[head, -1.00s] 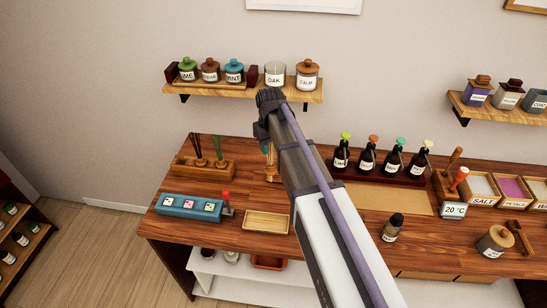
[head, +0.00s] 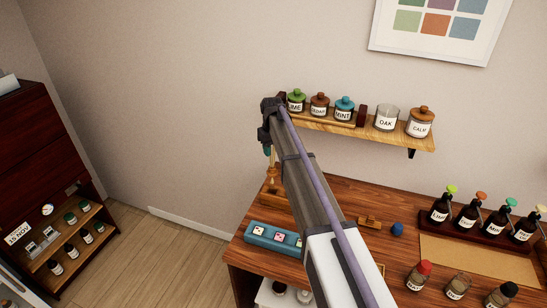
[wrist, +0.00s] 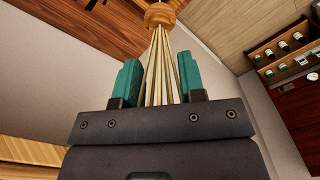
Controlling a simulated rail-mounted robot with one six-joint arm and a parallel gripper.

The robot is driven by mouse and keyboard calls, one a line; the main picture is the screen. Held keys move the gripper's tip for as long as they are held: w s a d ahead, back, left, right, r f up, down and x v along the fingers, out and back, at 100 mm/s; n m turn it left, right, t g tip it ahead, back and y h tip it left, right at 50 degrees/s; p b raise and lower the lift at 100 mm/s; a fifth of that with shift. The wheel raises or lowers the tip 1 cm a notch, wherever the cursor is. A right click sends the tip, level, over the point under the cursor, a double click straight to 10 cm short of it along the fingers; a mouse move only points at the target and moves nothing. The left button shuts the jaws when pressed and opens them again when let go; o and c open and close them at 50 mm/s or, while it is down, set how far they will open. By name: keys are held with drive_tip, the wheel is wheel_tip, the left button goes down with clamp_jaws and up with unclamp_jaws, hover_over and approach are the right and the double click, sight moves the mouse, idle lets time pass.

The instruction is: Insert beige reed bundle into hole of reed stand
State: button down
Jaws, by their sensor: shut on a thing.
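My gripper (head: 267,150) is shut on the beige reed bundle, its teal fingers on either side of the reeds. In the wrist view, the gripper (wrist: 159,72) has the pale beige reed bundle (wrist: 165,62) between its fingers. The reeds fan toward me from a round wooden collar (wrist: 161,14) at the far end. In the head view, the collar (head: 272,174) hangs below the fingers, over or in front of the wooden reed stand (head: 272,197). I cannot tell whether they touch. My arm hides most of the stand, including its holes and other reeds.
A blue block with picture tiles (head: 262,235) lies in front of the stand. A wall shelf (head: 310,121) with jars is to the right of my gripper. Pump bottles (head: 468,212) stand farther right on the table. Floor is open to the left.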

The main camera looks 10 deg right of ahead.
sight(273, 156)
drive_tip(key=shift+w+d, duration=0.4)
drive_tip(key=shift+w, duration=0.05)
drive_tip(key=shift+a, duration=0.25)
drive_tip(key=shift+d+f, duration=0.1)
drive_tip(key=shift+f, duration=0.1)
wheel_tip(273, 156, down, 4)
drive_tip(key=b, duration=0.4)
drive_tip(key=shift+r, duration=0.15)
idle(0.5)
